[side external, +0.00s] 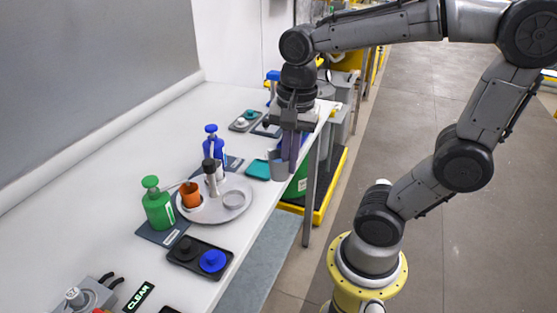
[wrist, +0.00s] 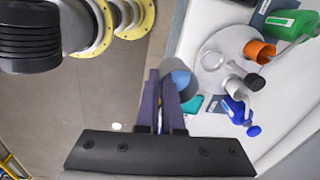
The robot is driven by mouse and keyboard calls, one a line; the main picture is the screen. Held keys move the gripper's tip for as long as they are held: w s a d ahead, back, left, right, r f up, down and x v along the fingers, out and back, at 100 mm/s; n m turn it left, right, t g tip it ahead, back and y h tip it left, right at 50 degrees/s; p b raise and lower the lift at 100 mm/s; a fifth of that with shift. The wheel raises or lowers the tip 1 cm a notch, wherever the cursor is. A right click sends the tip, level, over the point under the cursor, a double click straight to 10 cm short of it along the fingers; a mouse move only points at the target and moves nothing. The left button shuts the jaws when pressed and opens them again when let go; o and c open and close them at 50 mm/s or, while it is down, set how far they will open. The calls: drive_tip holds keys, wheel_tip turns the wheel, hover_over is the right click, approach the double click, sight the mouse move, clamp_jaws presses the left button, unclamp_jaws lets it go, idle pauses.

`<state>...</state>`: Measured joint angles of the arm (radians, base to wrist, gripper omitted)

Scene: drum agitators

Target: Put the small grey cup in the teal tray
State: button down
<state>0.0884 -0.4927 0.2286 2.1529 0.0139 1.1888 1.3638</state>
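The small grey cup (side external: 278,164) is held up at my fingertips, near the table's right edge in the side view. In the wrist view the cup (wrist: 181,77) shows beside the purple fingers, partly hidden by them. My gripper (side external: 288,160) points down and appears shut on the cup's wall; the fingers (wrist: 159,80) are close together in the wrist view. The teal tray (side external: 257,170) lies on the table just left of the cup in the side view. It is partly covered by a finger in the wrist view (wrist: 192,104).
A round grey tray (side external: 211,213) holds an orange cup (side external: 190,195), a pale ring-shaped dish (side external: 234,199) and a dark-topped shaker (side external: 210,178). A green bottle (side external: 158,208) and a blue bottle (side external: 213,147) stand close by. A black tray (side external: 188,266) with knobs lies in front.

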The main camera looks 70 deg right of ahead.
drive_tip(key=w, duration=0.1)
drive_tip(key=w+r, duration=0.1)
drive_tip(key=w+d, duration=0.1)
drive_tip(key=shift+r, duration=0.3)
drive_tip(key=w+d+f+m, duration=0.2)
drive_tip(key=w+d+f, duration=0.3)
drive_tip(key=w+d, duration=0.55)
drive_tip(key=shift+m, duration=0.6)
drive_tip(key=shift+s+d+f, duration=0.25)
drive_tip(key=shift+d+f, duration=0.4)
drive_tip(key=shift+f, duration=0.85)
drive_tip(key=shift+s+d+f, duration=0.2)
drive_tip(key=shift+d+f, duration=0.4)
drive_tip(key=shift+f, duration=0.95)
drive_tip(key=shift+s+d+f, duration=0.25)
drive_tip(key=shift+d+f, duration=0.4)
drive_tip(key=shift+f, duration=0.85)
drive_tip(key=shift+f, duration=0.45)
drive_tip(key=c, duration=1)
unclamp_jaws()
